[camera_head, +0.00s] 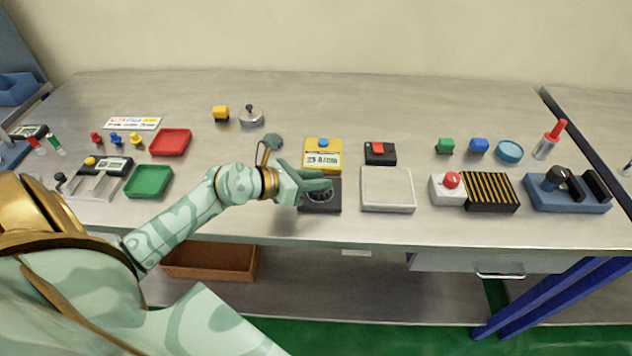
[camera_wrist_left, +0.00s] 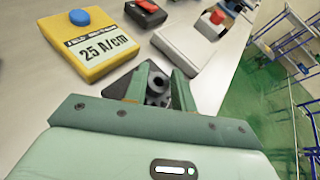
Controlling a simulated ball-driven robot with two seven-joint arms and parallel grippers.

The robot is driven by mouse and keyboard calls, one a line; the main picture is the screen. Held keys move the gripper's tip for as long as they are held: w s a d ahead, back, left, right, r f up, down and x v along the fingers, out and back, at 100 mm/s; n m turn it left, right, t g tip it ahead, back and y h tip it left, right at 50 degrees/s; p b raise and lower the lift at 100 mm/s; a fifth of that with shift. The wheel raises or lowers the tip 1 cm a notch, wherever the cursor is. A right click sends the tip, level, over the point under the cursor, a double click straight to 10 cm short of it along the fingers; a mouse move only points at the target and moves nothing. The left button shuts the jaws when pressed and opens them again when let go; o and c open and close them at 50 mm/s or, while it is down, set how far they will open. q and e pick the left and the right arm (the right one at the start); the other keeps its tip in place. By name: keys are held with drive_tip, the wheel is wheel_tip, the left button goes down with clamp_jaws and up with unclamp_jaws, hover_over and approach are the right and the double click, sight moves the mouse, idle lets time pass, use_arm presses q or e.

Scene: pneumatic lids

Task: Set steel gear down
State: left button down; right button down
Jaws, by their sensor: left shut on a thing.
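My left gripper (camera_head: 328,187) comes in from the left and is shut on the steel gear (camera_head: 319,196). In the left wrist view the dark gear (camera_wrist_left: 157,88), with a hole in its middle, sits between the two green fingers (camera_wrist_left: 160,90). The gear is at a black square plate (camera_head: 320,208) in front of the yellow box. The fingers hide part of both, and I cannot tell whether the gear touches the plate. My right gripper is not in view.
A yellow box (camera_head: 322,156) marked 25 A/cm, with a blue button, stands just behind the plate. A white tray (camera_head: 387,189) is close on the right, with a black-and-red switch (camera_head: 380,153) behind it.

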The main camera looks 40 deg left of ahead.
use_arm(q)
drive_tip(key=shift+f, duration=0.15)
drive_tip(key=c, duration=1.1)
unclamp_jaws()
drive_tip(key=shift+c, duration=0.2)
drive_tip(key=shift+r, duration=0.2)
drive_tip(key=p+v, duration=0.1)
drive_tip(key=v, duration=1.1)
